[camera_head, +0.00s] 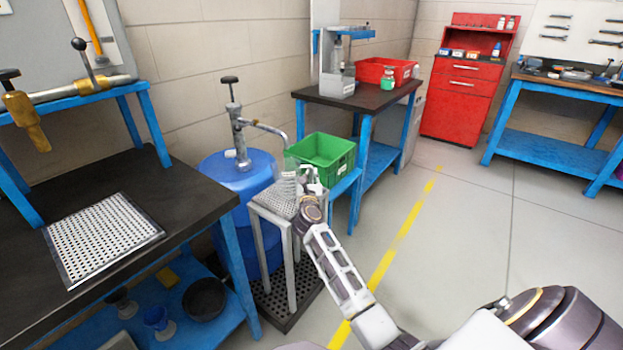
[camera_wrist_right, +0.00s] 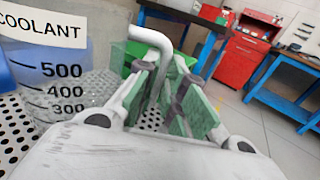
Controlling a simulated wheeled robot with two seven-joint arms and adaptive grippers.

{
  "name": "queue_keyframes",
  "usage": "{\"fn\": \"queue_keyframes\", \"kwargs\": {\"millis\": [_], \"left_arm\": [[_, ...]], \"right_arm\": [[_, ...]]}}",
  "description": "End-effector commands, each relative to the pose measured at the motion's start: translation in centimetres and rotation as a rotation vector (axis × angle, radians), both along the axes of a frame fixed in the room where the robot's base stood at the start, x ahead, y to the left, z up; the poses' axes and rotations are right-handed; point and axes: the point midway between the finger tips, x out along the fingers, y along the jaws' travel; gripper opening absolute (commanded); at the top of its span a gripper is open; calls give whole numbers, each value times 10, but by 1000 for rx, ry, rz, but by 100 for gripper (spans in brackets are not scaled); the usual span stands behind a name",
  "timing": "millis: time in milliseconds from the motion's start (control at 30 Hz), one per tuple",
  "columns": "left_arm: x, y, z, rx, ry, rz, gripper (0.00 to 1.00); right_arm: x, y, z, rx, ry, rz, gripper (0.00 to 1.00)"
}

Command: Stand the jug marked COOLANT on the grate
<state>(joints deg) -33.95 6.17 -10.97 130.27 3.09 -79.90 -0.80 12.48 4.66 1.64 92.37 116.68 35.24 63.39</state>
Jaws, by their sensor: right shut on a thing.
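The clear jug marked COOLANT (camera_wrist_right: 62,75), with black measuring marks, is at the left of the right wrist view. In the head view it shows small and pale (camera_head: 287,186) at the top of a perforated stand, the grate (camera_head: 268,201). My right gripper (camera_head: 307,183) is beside the jug. In the wrist view its green-padded fingers (camera_wrist_right: 168,88) are shut around the jug's pale bent handle (camera_wrist_right: 158,37). The jug looks upright. I cannot tell whether its base touches the perforated top. My left gripper is not in view.
A blue drum (camera_head: 232,178) with a hand pump (camera_head: 238,135) stands behind the stand; the pump's spout hangs close to the jug. A green crate (camera_head: 326,155) is just behind. Another perforated plate (camera_head: 101,238) lies on the left bench. Floor right of the yellow line is clear.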

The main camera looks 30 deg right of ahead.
Motion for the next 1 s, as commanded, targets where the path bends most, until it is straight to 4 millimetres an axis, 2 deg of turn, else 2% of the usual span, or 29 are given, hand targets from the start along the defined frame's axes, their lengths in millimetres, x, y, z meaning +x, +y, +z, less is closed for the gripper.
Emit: {"fn": "queue_keyframes", "kwargs": {"millis": [333,367,533,1000], "left_arm": [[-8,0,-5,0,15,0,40],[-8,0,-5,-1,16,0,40],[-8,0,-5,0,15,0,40],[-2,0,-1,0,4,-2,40]], "right_arm": [[0,0,-1,0,0,0,0],[0,0,-1,0,0,0,15],[0,0,-1,0,0,0,36],[-3,2,-1,0,0,1,36]]}}
